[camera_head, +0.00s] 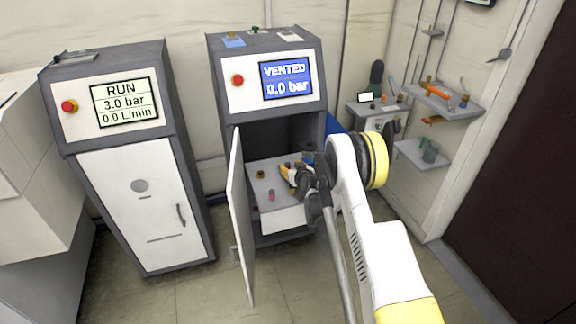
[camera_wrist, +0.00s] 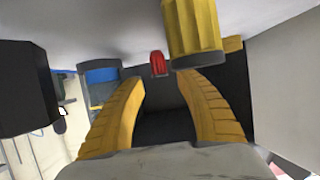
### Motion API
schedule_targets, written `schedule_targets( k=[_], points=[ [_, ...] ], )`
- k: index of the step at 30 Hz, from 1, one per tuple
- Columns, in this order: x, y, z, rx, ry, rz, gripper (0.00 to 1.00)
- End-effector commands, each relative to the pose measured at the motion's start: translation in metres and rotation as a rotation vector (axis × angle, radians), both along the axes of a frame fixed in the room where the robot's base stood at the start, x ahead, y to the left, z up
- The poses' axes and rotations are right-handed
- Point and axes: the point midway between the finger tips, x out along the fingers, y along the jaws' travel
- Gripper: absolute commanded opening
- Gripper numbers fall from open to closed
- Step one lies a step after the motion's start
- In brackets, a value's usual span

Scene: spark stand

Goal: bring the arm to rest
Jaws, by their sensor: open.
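My gripper (camera_head: 290,176) is in front of and partly inside the open cabinet (camera_head: 228,148), above its pale shelf (camera_head: 288,217). In the wrist view my gripper (camera_wrist: 165,85) shows two yellow fingers spread apart with nothing between them. A ribbed yellow cylinder with a grey end (camera_wrist: 192,30) lies just beyond the right fingertip. A small red piece (camera_wrist: 157,63) lies beyond the gap. My white arm reaches in from the lower right and hides part of the cabinet's right side.
The cabinet's white door (camera_head: 238,215) stands open at left; its screen (camera_head: 287,79) reads VENTED, 0.0 bar. The left cabinet (camera_head: 140,190) is shut; its screen reads RUN, 3.0 bar, 0.0 L/min. Wall shelves (camera_head: 465,108) hold small items at right. Floor (camera_head: 190,295) in front is clear.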

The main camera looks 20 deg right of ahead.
Motion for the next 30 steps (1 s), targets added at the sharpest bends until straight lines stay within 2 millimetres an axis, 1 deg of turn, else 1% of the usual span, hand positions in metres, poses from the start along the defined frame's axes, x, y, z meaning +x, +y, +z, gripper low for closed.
schedule_targets(
  k=[1, 3, 9, 13, 17, 20, 23, 26, 27, 29, 30],
  points=[
    [-0.011, -0.001, 0.005, 0.001, 0.0, -0.001, 0.42],
    [-0.027, -0.001, 0.011, -0.001, 0.0, -0.001, 0.42],
    [-0.062, 0.0, 0.026, -0.001, 0.001, 0.0, 0.42],
    [-0.075, 0.0, 0.031, -0.001, 0.001, 0.0, 0.42],
    [-0.08, 0.0, 0.033, -0.001, 0.001, 0.0, 0.42],
    [-0.08, 0.003, 0.041, 0.0, 0.007, 0.004, 0.42],
    [-0.082, 0.011, 0.067, 0.005, 0.028, 0.014, 0.42],
    [-0.091, 0.024, 0.107, 0.011, 0.066, 0.028, 0.42],
    [-0.098, 0.03, 0.124, 0.013, 0.086, 0.036, 0.42],
    [-0.11, 0.04, 0.15, 0.016, 0.115, 0.044, 0.42],
    [-0.119, 0.046, 0.166, 0.019, 0.133, 0.049, 0.42]
  ],
)
